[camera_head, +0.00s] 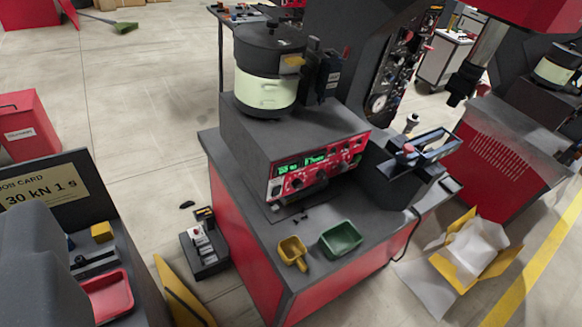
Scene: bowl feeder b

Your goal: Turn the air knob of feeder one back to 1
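A bowl feeder with a dark lid and a pale green band (265,92) stands on a grey box on a red and grey bench. The box has a red control panel (283,190) with a lit green display (302,163) and several dark knobs. Their labels and pointer positions are too small to read, so I cannot tell which is the air knob or where it points. A second, similar bowl (557,68) shows at the right edge; I cannot read which feeder is number one. My gripper is not visible in this view.
A yellow scoop (293,252) and a green tray (341,239) sit on the bench in front of the panel. A dark chute unit (402,180) stands to its right. A yellow box with white wrapping (474,250) lies on the floor at right. Floor at left is partly clear.

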